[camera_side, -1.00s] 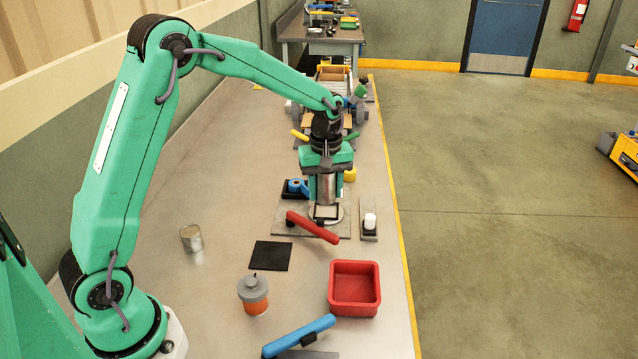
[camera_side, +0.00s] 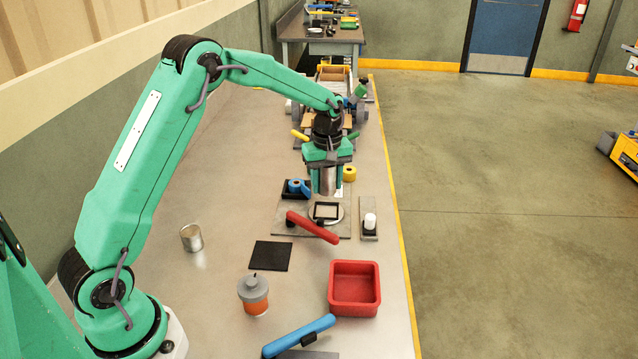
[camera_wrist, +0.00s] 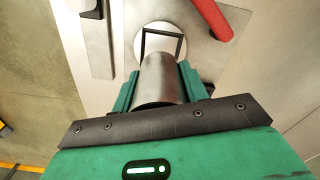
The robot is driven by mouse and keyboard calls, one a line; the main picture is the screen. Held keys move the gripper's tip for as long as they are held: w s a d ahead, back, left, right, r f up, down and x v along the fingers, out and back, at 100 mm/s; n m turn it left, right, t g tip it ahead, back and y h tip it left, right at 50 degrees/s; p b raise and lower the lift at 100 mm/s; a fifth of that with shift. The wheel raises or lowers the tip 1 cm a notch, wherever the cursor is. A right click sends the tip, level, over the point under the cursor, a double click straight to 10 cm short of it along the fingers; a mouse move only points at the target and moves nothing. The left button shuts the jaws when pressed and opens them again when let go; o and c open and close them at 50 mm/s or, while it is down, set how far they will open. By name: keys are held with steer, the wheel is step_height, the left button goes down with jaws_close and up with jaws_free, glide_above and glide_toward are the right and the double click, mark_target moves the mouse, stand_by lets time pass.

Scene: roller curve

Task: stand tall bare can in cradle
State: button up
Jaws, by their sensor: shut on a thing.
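A tall bare grey metal can (camera_side: 328,181) is held upright between the green fingers of my gripper (camera_side: 326,183). In the wrist view the can (camera_wrist: 161,80) fills the middle, with a finger on each side. The cradle appears to be the dark square frame (camera_side: 327,203) on a round silver plate; it also shows in the wrist view (camera_wrist: 146,42) just beyond the can. The frame looks empty. In the side view the can is above and behind the frame, apart from it. The gap below the can is hard to judge.
A red-handled lever (camera_side: 312,227) lies close in front of the frame. Nearer are another bare can (camera_side: 191,238), a black mat (camera_side: 270,256), an orange jar (camera_side: 253,293) and a red bin (camera_side: 354,289).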

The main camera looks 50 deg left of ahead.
glide_above(326, 212)
steer(key=shift+w+f, duration=0.1)
steer(key=shift+f, duration=2)
steer(key=shift+f, duration=1.3)
stand_by(1.3)
